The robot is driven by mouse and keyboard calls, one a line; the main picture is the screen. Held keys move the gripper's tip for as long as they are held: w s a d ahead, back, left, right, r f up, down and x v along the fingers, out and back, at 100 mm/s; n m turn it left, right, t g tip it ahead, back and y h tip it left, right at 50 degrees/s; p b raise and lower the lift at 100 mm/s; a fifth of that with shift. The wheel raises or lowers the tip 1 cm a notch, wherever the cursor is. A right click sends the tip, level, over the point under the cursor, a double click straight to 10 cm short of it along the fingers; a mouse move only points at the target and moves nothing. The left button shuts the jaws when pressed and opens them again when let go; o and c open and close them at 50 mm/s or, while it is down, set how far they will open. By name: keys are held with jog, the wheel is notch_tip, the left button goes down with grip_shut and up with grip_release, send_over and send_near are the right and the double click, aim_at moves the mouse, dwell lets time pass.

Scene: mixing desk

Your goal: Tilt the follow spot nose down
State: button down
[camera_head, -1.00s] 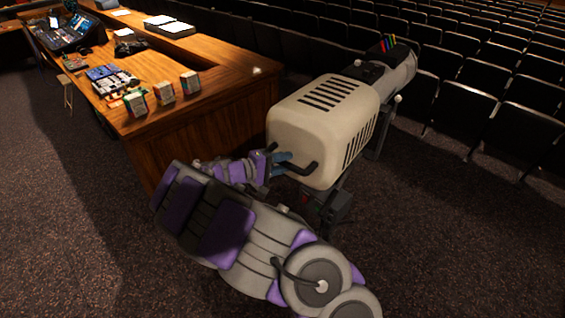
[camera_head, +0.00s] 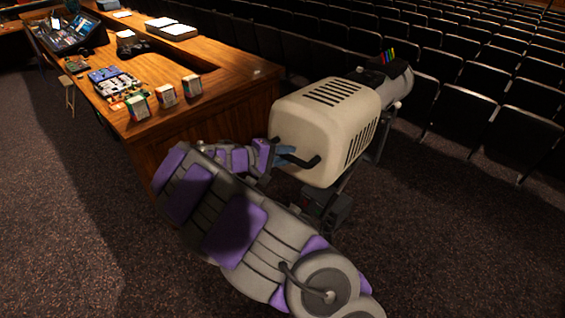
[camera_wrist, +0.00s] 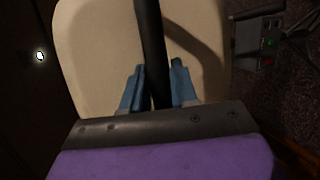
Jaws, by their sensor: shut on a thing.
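The follow spot (camera_head: 325,130) is a cream housing with dark vents and a grey barrel (camera_head: 397,88) pointing to the back right. It sits on a dark stand, and its barrel now lies lower in the head view. A black bar handle (camera_head: 306,162) projects from its rear face. My gripper (camera_head: 287,155) is at that rear face. In the wrist view its blue fingers (camera_wrist: 160,88) are shut on the black handle (camera_wrist: 150,45), one on each side. The cream rear face (camera_wrist: 95,50) fills the background there.
A wooden desk (camera_head: 200,125) with a mixing console (camera_head: 65,32) and several small boxes stands to the left. Rows of dark seats (camera_head: 455,110) lie behind and to the right. Carpet is open at front right.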

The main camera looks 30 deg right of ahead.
jog(key=shift+y, duration=0.4)
jog(key=r, duration=0.1)
jog(key=r+p, duration=0.1)
jog(key=r, duration=0.2)
jog(key=shift+w+d+r, duration=0.1)
jog(key=shift+w+d, duration=0.05)
jog(key=shift+d, duration=0.2)
jog(key=shift+w+r, duration=0.1)
jog(key=c, duration=1.2)
grip_release()
jog(key=shift+o, duration=1.2)
jog(key=shift+d, duration=0.2)
jog(key=shift+a, duration=0.1)
